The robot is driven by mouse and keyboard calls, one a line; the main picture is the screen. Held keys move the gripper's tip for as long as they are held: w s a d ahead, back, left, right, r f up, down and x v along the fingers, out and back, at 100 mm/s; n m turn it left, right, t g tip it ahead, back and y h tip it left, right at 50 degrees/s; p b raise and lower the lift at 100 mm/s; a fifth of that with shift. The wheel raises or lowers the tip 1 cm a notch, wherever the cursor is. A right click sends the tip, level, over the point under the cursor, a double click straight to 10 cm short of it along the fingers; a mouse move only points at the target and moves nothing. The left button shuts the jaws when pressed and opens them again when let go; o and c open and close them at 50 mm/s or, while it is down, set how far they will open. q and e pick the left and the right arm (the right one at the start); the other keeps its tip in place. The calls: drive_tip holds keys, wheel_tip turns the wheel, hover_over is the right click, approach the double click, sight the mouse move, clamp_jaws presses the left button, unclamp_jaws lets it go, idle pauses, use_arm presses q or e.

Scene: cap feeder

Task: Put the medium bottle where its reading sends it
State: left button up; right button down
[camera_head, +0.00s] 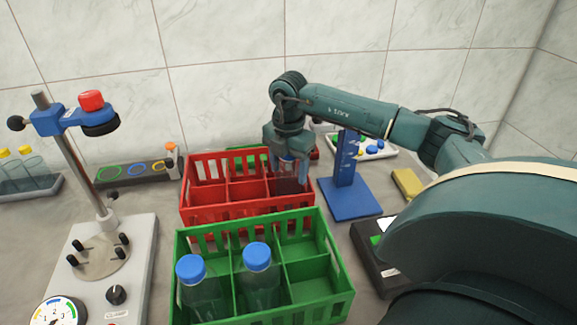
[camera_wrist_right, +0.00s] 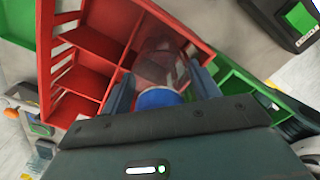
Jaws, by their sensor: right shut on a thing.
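My right gripper (camera_head: 287,158) is shut on a clear bottle (camera_head: 287,178) over the right side of the red crate (camera_head: 247,213). In the right wrist view, the bottle (camera_wrist_right: 160,62) sits between the two fingers (camera_wrist_right: 163,92), its blue cap (camera_wrist_right: 160,98) toward the gripper. Its body overlaps the red crate's right-hand compartments; whether it rests on the floor cannot be told. Two more clear bottles with blue caps stand in the green crate (camera_head: 262,310), one at left (camera_head: 192,268) and one at the middle (camera_head: 257,257). My left gripper is out of view.
A device with a round dial (camera_head: 60,311) and a clamp stand (camera_head: 75,185) stands at left. A blue stand (camera_head: 350,198) is right of the crates. Behind are another green crate (camera_head: 247,160), a white tray (camera_head: 375,150) and a dark strip with coloured rings (camera_head: 135,170).

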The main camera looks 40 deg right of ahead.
drive_tip(key=shift+c, duration=1.9)
unclamp_jaws()
drive_tip(key=shift+f, duration=0.1)
wheel_tip(320, 180, up, 12)
drive_tip(key=shift+r+b, duration=0.15)
drive_tip(key=shift+b, duration=0.2)
drive_tip(key=shift+s, duration=0.1)
